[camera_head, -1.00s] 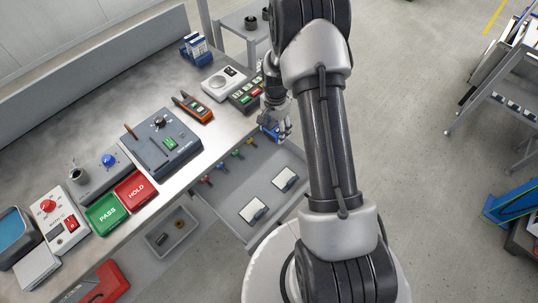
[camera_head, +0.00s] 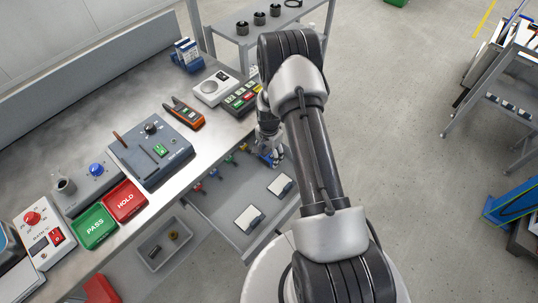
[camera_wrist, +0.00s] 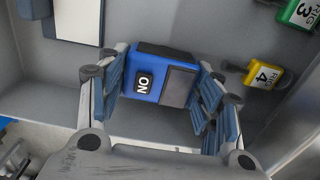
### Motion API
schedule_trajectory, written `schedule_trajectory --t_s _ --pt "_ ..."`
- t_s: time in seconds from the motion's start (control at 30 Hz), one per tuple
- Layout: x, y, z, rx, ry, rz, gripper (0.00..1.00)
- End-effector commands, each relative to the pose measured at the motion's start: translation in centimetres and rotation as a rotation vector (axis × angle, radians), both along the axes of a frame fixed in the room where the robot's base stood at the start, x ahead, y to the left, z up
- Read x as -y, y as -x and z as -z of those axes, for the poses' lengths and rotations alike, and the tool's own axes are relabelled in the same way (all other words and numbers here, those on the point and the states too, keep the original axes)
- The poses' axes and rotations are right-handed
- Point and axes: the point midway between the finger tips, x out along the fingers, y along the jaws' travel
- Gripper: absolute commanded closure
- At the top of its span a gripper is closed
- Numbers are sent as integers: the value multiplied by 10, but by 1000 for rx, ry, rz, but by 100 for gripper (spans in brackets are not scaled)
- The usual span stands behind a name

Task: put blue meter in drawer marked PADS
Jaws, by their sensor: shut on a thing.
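The blue meter (camera_wrist: 147,76), with a black label reading NO or ON and a grey panel, is between the blue-grey fingers of my gripper (camera_wrist: 160,98) in the wrist view. My gripper is shut on it. In the head view my gripper (camera_head: 270,150) is at the upper right part of an open grey drawer (camera_head: 236,208) below the bench. The drawer's grey inside (camera_wrist: 40,95) also shows around the meter in the wrist view. I cannot read a PADS mark, and the meter is not clear in the head view.
Two white pads (camera_head: 281,185) lie in the drawer. The bench (camera_head: 60,130) holds several instruments. A small grey bin (camera_head: 163,245) is below the bench.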

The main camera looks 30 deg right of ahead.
Motion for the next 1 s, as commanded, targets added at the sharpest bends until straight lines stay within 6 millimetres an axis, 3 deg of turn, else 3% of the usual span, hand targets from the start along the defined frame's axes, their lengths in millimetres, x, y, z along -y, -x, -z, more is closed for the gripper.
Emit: schedule_trajectory --t_s 0.23,0.27,0.53,0.87,1.0 --pt "0 0 4 0 0 0 77" --pt "0 0 3 -1 -1 0 38" --pt "0 0 3 -1 -1 0 20" --pt "0 0 2 -1 -1 0 20" --pt "0 0 -8 1 0 0 20"
